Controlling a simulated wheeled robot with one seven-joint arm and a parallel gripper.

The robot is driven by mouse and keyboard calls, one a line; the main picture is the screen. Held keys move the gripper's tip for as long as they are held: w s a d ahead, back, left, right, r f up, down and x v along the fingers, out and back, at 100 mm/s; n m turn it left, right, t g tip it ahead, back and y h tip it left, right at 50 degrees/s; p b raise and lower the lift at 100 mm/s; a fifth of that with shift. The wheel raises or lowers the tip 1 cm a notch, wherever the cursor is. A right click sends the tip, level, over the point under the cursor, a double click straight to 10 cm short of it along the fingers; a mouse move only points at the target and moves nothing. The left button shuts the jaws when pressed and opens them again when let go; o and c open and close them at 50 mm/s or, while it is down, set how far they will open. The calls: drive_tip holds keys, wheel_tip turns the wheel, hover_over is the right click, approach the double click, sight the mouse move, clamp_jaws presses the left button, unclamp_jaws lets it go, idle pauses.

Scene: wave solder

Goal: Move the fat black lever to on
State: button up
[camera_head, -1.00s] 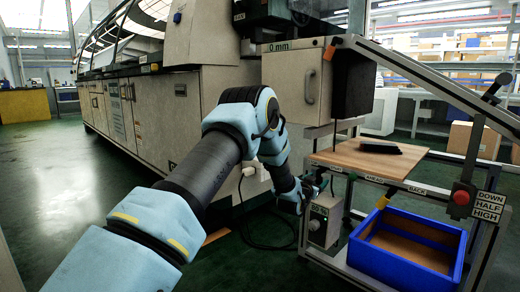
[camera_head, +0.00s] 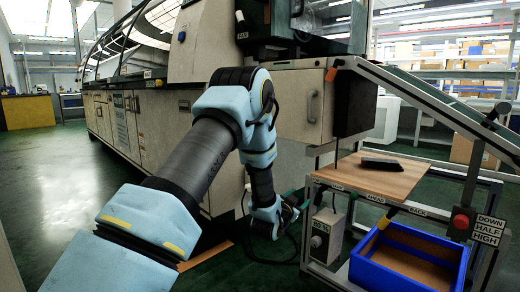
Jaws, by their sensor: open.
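I cannot tell for sure which part is the fat black lever. A small grey control box (camera_head: 324,238) hangs under the front left of the wooden board, with a round dark knob and a small label too blurred to read. A thin dark upright piece (camera_head: 334,201) stands at its top. My gripper (camera_head: 290,213) is small and dark at the end of my blue-padded arm, open and apart from the box, to its left. Its fingers are partly hidden by my wrist.
A black block (camera_head: 381,164) lies on the wooden board (camera_head: 350,178). A yellow-tipped lever (camera_head: 387,218) sticks out below the board's front edge, above a blue bin (camera_head: 400,277). A red button (camera_head: 461,222) is at the right. The large machine (camera_head: 165,130) stands behind my arm.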

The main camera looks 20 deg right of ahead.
drive_tip(key=w+a+r+n+g+y+p, duration=0.1)
drive_tip(key=a+r+y+p, duration=0.4)
drive_tip(key=a+r+p, duration=0.8)
drive_tip(key=shift+w+r+n, duration=0.55)
drive_tip(key=shift+r+n, duration=0.5)
drive_tip(key=shift+n, duration=0.35)
drive_tip(key=shift+f, duration=0.1)
drive_tip(key=m+t+h+b, duration=0.15)
drive_tip(key=h+b, duration=0.45)
drive_tip(key=b, duration=1.4)
approach(317, 200)
drive_tip(key=w, duration=0.1)
drive_tip(key=shift+m+g+h, duration=0.3)
drive_tip(key=shift+m+g, duration=0.05)
drive_tip(key=b+x, duration=0.3)
drive_tip(key=x, duration=0.7)
drive_tip(key=shift+w+d, duration=0.1)
drive_tip(key=shift+d, duration=0.25)
drive_tip(key=shift+c, duration=0.3)
clamp_jaws()
